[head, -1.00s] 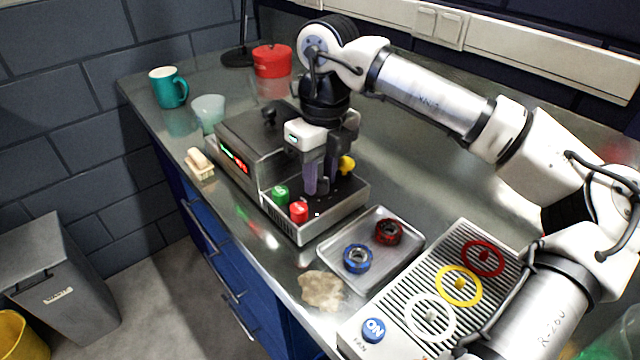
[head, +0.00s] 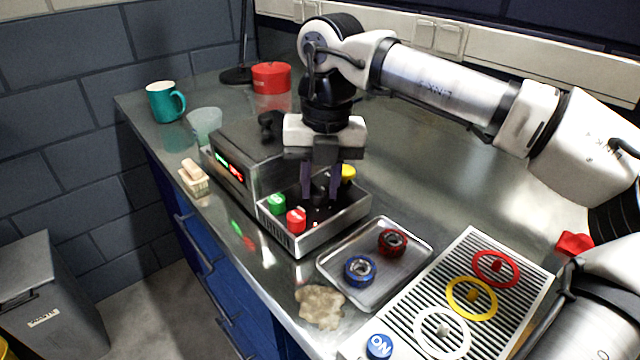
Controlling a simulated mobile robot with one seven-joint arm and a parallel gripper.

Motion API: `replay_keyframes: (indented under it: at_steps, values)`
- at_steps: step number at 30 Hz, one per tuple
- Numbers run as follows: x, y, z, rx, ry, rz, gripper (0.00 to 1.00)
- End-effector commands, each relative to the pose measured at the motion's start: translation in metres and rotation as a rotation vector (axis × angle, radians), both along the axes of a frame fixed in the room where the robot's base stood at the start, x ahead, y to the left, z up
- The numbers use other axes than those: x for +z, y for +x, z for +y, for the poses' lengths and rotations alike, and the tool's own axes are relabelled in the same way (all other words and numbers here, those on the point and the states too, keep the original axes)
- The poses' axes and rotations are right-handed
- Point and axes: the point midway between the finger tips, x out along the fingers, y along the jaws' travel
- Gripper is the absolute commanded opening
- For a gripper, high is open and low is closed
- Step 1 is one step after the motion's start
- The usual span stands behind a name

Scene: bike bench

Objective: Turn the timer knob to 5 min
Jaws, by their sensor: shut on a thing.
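The grey metal device (head: 226,163) stands on the bench with a lit green and red display on its front. Its low open-topped front section (head: 343,221) holds a green knob (head: 276,204), a red knob (head: 296,220) and a yellow knob (head: 348,173). My gripper (head: 321,192) points down into this section, its two dark fingers shut on a small dark knob (head: 319,186), apparently the timer knob. The fingers hide most of that knob, and I cannot read its pointer or scale. The display digits are too small to read.
A metal tray (head: 335,287) with a blue and a red ring-shaped part lies in front. A ribbed panel (head: 415,305) with coloured rings is at right. A teal mug (head: 165,102), a pale cup (head: 204,123), a brush (head: 193,176) and a red pot (head: 271,77) stand left and behind.

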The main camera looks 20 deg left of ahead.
Motion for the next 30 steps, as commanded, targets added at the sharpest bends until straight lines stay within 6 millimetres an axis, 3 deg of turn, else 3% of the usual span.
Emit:
replay_keyframes:
  at_steps: [15,16,20,30]
  values:
    - [0.0005,0.0000,0.0003,-0.019,0.002,0.000,0.05]
    - [0.0005,0.0001,0.0003,-0.019,0.002,0.000,0.31]
    - [0.0004,0.0000,0.0002,-0.019,0.001,0.000,0.48]
    - [0.0024,0.0003,-0.0002,-0.019,0.000,-0.001,0.50]
